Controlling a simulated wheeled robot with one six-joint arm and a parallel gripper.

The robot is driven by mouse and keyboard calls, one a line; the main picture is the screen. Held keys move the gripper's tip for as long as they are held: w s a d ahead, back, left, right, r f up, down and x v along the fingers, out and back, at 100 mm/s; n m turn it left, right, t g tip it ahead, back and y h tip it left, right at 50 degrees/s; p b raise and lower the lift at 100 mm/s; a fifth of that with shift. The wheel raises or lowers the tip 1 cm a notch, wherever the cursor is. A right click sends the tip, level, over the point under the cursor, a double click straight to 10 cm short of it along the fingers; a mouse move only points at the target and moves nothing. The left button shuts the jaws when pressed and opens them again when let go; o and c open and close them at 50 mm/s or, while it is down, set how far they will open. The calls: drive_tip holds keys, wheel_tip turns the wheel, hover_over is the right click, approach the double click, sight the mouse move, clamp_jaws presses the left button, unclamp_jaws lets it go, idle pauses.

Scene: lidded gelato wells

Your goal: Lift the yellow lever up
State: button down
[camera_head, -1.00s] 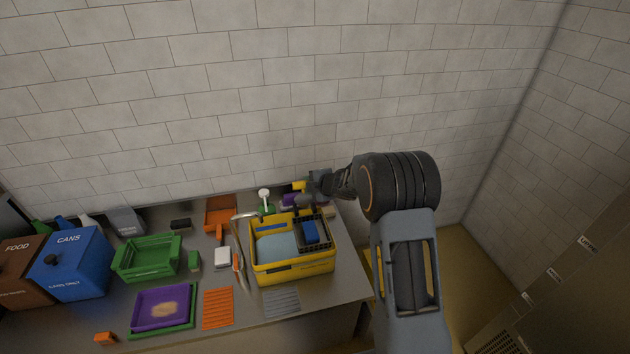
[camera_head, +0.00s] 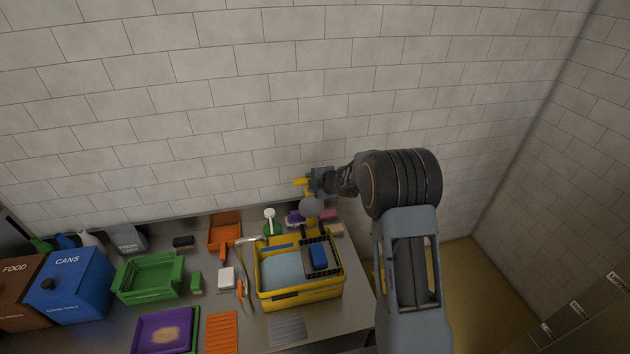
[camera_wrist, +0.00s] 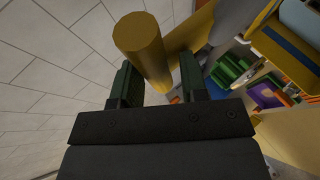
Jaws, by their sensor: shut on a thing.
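The yellow lever shows in the head view as a short yellow grip (camera_head: 301,182) with a yellow arm below it, behind the right back part of the yellow tub (camera_head: 300,298). My gripper (camera_head: 316,181) is at the lever's upper end, well above the tub. In the wrist view, the lever's thick round yellow bar (camera_wrist: 143,45) stands between the dark fingers of my gripper (camera_wrist: 158,72), and my gripper is shut on it. A flat yellow piece (camera_wrist: 190,33) runs off behind the bar. My arm hides part of the area to the right.
The tub holds a pale blue area and a dark basket with a blue block (camera_head: 318,256). A white-topped green bottle (camera_head: 270,220) and small purple and pink items stand behind it. A green crate (camera_head: 150,277) and a blue CANS bin (camera_head: 70,283) stand left. The brick wall is close behind.

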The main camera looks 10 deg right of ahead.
drive_tip(key=shift+w+a+r, duration=0.2)
drive_tip(key=shift+w, duration=0.05)
drive_tip(key=c, duration=1.1)
unclamp_jaws()
drive_tip(key=shift+s+d, duration=0.1)
drive_tip(key=v, duration=1.4)
drive_tip(key=shift+d+f+b, duration=0.1)
drive_tip(key=shift+f+b, duration=0.1)
drive_tip(key=shift+b, duration=0.15)
